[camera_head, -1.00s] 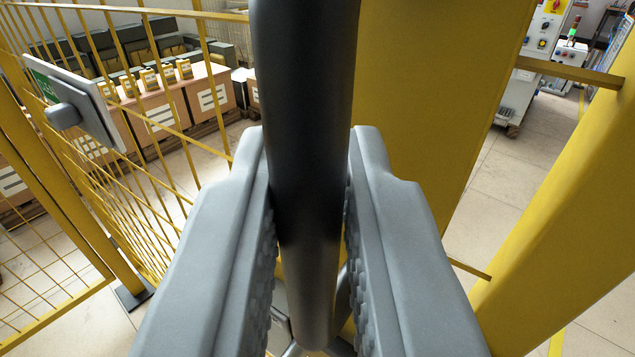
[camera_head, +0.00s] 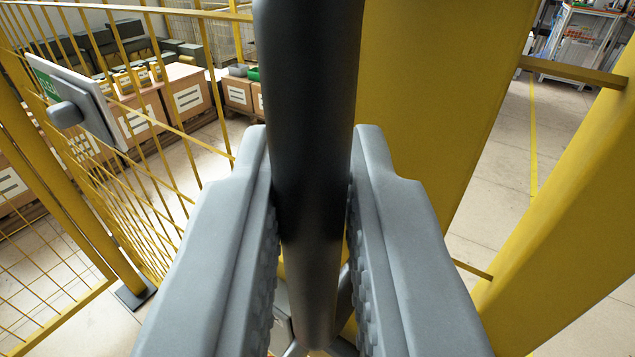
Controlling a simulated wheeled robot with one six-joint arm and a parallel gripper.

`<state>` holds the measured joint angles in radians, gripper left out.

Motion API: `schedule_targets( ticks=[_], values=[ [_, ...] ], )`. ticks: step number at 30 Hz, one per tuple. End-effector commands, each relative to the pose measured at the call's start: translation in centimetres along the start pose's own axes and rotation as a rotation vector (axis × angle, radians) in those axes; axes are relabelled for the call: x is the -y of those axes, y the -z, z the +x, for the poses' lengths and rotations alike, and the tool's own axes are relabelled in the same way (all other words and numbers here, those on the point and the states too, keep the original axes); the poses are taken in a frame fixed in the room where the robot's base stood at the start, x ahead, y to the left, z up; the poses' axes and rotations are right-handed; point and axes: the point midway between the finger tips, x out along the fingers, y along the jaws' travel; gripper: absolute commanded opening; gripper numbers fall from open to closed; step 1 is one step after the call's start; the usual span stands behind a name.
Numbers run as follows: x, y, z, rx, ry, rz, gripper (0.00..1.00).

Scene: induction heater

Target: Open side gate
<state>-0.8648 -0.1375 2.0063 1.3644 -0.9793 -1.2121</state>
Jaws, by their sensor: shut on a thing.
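The side gate shows as a wide yellow panel or post (camera_head: 425,110) behind my gripper, with a yellow mesh part (camera_head: 150,190) to the left. A dark, thick upright handle bar (camera_head: 308,100) stands in front of the yellow panel. My gripper (camera_head: 312,215) is shut on this handle, one grey ridged jaw on each side of it. The lower end of the handle and its mounting are mostly hidden between the jaws.
A grey plate with a knob (camera_head: 80,105) hangs on the mesh at left. A thick yellow post (camera_head: 570,190) stands close at right. Beyond the mesh are cardboard boxes (camera_head: 185,95). At the upper right are a rack (camera_head: 580,45) and open floor with a yellow line.

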Motion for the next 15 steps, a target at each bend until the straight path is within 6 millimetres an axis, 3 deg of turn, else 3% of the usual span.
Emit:
schedule_targets(
  ticks=[11,12,15],
  values=[
    [0.24,0.41,-0.04,-0.006,0.004,0.001,0.00],
    [0.24,0.42,-0.04,-0.006,0.004,0.001,0.18],
    [0.20,0.33,-0.04,-0.005,0.003,0.001,0.32]
  ],
)
